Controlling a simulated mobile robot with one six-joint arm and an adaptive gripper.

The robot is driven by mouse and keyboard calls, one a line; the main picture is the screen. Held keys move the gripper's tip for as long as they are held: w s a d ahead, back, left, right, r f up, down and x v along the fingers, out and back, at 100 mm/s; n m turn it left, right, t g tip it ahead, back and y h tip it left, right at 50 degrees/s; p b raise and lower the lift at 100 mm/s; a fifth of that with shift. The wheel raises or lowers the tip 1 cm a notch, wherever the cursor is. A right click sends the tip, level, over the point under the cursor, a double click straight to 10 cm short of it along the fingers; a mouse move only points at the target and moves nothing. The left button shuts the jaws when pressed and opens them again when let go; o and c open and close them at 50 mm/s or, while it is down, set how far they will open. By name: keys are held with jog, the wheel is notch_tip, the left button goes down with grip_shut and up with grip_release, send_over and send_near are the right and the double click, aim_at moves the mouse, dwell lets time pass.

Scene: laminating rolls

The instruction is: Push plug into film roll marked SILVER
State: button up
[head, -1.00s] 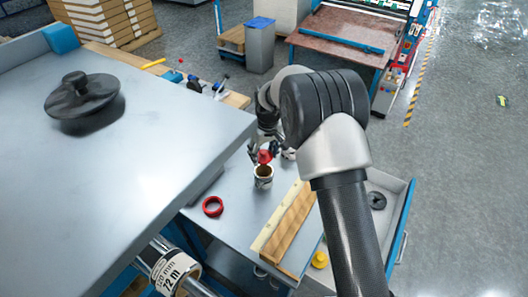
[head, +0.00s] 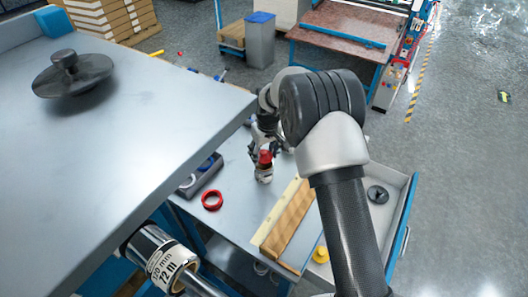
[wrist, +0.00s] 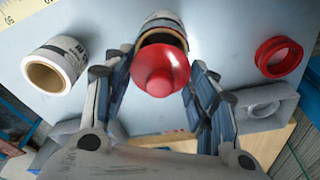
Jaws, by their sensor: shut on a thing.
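A red plug (wrist: 161,70) with a round knob is between the fingers of my gripper (wrist: 160,98), which is shut on it. In the head view the plug (head: 265,157) is right above an upright film roll (head: 264,175). In the wrist view part of that roll's open mouth (wrist: 163,38) shows beyond the plug; the plug covers the rest. I cannot tell whether the plug touches the core. A second film roll (wrist: 54,67) with an empty core stands to the left in the wrist view. The roll labels are too small to read, so SILVER cannot be confirmed.
A red ring (head: 212,200) lies on the lower table, near a grey holder (head: 203,178). A wooden board (head: 287,219) and a yellow plug (head: 321,254) are to the right. A higher grey table (head: 130,125) with a black knobbed disc (head: 72,75) fills the left.

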aim_at(263, 174)
jog(key=shift+f+b, duration=0.9)
jog(key=shift+f, duration=0.7)
jog(key=shift+s+f, duration=0.1)
jog(key=shift+f, duration=0.05)
jog(key=shift+s+f, duration=0.2)
jog(key=shift+f, duration=0.05)
jog(key=o, duration=0.5)
jog(key=shift+o, duration=1.4)
jog(key=shift+w+f, duration=0.1)
jog(key=shift+w, duration=0.05)
jog(key=shift+o, duration=1.2)
jog(key=shift+w+r, duration=0.1)
jog(key=shift+r, duration=0.15)
